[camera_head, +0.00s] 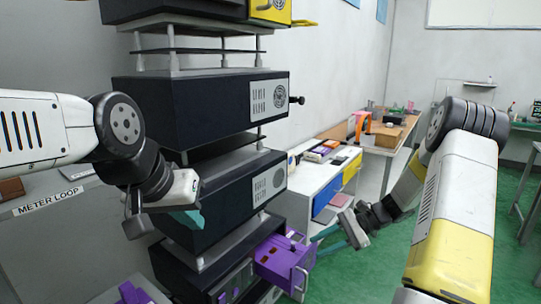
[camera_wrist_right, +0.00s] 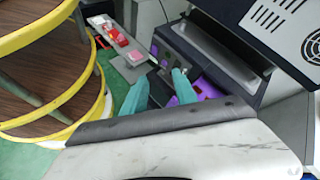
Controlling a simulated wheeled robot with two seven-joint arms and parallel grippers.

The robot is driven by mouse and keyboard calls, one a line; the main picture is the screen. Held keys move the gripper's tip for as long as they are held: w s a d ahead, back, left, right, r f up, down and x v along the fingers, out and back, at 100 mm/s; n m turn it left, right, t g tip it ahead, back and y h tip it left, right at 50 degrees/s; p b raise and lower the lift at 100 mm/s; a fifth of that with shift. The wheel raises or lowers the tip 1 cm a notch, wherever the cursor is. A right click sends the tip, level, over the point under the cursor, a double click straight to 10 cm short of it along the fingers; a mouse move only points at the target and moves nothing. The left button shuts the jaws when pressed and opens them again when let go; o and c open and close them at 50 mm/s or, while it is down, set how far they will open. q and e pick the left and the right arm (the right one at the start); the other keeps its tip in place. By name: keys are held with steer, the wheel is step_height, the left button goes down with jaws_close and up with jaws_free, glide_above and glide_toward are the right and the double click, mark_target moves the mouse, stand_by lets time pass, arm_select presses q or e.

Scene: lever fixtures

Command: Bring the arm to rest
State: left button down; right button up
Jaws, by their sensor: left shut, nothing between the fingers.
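My left gripper (camera_head: 188,219) has teal fingers and hangs in front of the stacked dark units, pointing down and right. Its fingers are together with nothing visible between them. My right gripper (camera_head: 328,240) is right of the open purple drawer (camera_head: 283,262), with a small gap between them in the picture. In the right wrist view, its two teal fingers (camera_wrist_right: 160,92) stand apart and empty, with purple parts (camera_wrist_right: 185,92) behind them. My right arm comes in from the right, bent at the elbow.
Dark units (camera_head: 190,108) rise in a stack at centre left, one with a side knob (camera_head: 297,100). A white cabinet (camera_head: 305,190) stands behind the drawer. The green floor (camera_head: 375,262) is open to the right. Yellow-rimmed round shelves (camera_wrist_right: 45,70) fill the wrist view's left.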

steer(key=s+a+r+n+t+h, duration=0.1)
steer(key=s+r+n+t+h, duration=0.5)
steer(key=s+r, duration=1.5)
step_height(320, 180, up, 3)
steer(key=n+h, duration=0.3)
steer(key=n, duration=0.3)
steer(key=shift+a+n+t+h, duration=0.15)
steer(key=shift+n+t+h, duration=0.15)
steer(key=shift+n, duration=0.1)
steer(key=shift+w, duration=0.1)
